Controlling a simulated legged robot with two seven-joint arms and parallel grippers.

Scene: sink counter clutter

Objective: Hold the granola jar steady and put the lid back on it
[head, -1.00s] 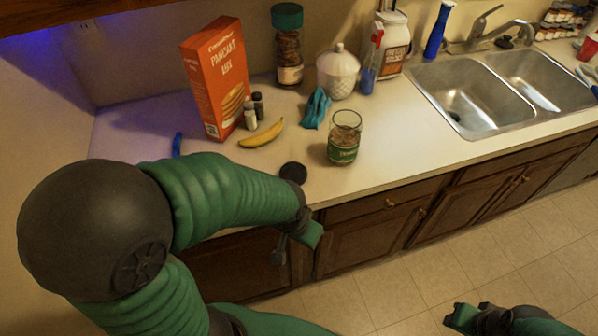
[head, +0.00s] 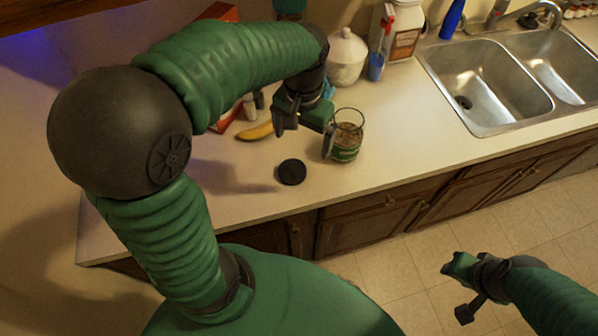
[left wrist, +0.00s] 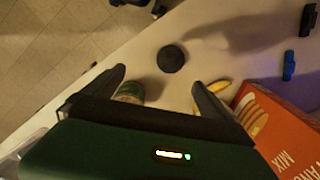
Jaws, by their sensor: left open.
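The granola jar (head: 347,140) is an open glass jar with a green label, standing upright on the counter. It also shows in the left wrist view (left wrist: 130,92), partly hidden behind a finger. The black round lid (head: 292,172) lies flat on the counter to the left of the jar, and in the left wrist view (left wrist: 171,58) it is ahead of the fingers. My left gripper (head: 306,132) is open just left of the jar, with one finger near the glass; I cannot tell if they touch. My right gripper (head: 460,287) is low over the floor, away from the counter; its finger opening is unclear.
A red pancake mix box (left wrist: 272,125), a white lidded pot (head: 346,58) and a blue spray bottle (head: 377,62) stand at the back. The double sink (head: 486,82) is at the right. The counter's front edge is close to the lid.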

